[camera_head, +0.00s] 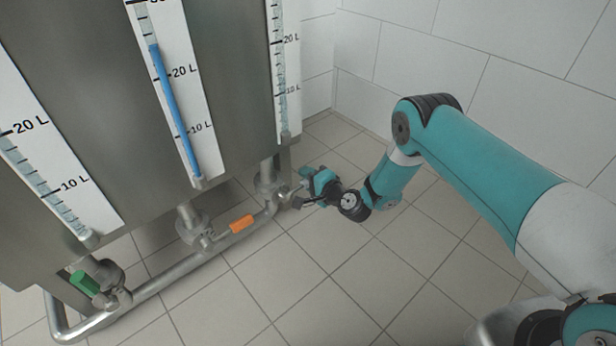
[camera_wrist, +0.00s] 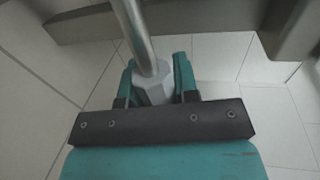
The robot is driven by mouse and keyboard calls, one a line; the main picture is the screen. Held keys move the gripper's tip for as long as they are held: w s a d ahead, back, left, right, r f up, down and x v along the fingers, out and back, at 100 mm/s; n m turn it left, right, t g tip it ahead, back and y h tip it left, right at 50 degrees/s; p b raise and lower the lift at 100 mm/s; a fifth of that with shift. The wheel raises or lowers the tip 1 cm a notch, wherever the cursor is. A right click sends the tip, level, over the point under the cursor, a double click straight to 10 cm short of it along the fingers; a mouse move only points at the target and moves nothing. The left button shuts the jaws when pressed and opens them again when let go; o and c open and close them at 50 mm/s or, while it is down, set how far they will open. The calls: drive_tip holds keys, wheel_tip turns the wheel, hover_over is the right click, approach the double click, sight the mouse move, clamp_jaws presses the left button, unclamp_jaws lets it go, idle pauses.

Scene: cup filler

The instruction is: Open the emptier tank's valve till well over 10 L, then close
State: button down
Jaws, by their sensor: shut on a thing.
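Three steel tanks stand side by side, each with a gauge. The middle gauge (camera_head: 170,90) has a blue column reaching above its 20 L mark. The left gauge (camera_head: 45,185) and the right gauge (camera_head: 281,80) show no blue column in the visible part; their tops are cut off. The left valve has a green handle (camera_head: 84,283), the middle valve an orange handle (camera_head: 241,223). My gripper (camera_head: 303,190) is at the right valve (camera_head: 268,180), below the right tank. In the wrist view my gripper (camera_wrist: 155,72) is shut on a grey handle (camera_wrist: 152,88) on a metal rod.
A steel pipe (camera_head: 165,277) runs along under the valves and bends at the lower left. White tiled walls (camera_head: 400,50) stand behind and to the right. The tiled floor (camera_head: 300,285) in front of the pipe is clear.

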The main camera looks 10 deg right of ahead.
drive_tip(key=c, duration=0.9)
unclamp_jaws()
drive_tip(key=shift+a+f, duration=0.1)
drive_tip(key=shift+o, duration=0.2)
drive_tip(key=p+v, duration=1.7)
drive_tip(key=p, duration=0.4)
drive_tip(key=shift+s, duration=0.15)
